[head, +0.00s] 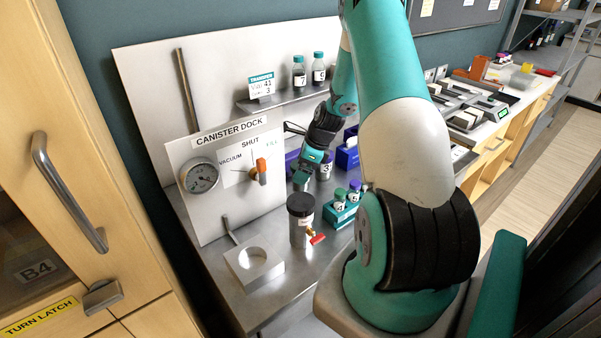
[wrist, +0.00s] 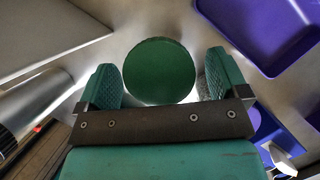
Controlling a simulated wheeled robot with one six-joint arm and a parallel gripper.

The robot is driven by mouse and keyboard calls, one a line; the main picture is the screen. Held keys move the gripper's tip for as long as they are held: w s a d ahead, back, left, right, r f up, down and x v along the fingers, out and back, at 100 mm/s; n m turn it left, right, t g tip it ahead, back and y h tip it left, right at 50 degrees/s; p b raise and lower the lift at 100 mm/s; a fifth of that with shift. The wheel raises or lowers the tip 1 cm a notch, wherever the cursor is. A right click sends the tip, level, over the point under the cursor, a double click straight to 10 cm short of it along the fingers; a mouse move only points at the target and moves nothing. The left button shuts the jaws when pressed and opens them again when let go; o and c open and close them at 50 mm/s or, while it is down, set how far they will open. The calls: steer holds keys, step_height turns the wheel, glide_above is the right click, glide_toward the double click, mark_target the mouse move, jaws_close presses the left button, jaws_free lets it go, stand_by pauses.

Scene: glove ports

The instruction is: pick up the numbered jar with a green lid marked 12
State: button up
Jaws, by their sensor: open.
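In the wrist view a round green lid (wrist: 158,72) lies between the two teal fingers of my gripper (wrist: 160,62). The gripper is open, with a finger on each side and a narrow gap to the lid. The lid hides the jar below it, and no number is readable there. In the head view my gripper (head: 305,172) is low over the steel bench, behind the black-topped canister. My arm covers part of that area, and I cannot read a 12 on any jar.
A black-topped canister (head: 300,218) with a red valve stands in front. A teal rack (head: 341,214) holds jars to the right. Jars with green lids, one marked 7 (head: 299,75), stand on the shelf above. A purple tray (wrist: 262,30) lies at the right in the wrist view.

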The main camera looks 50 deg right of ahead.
steer(key=shift+x, duration=0.8)
steer(key=c, duration=1)
steer(key=shift+r, duration=0.1)
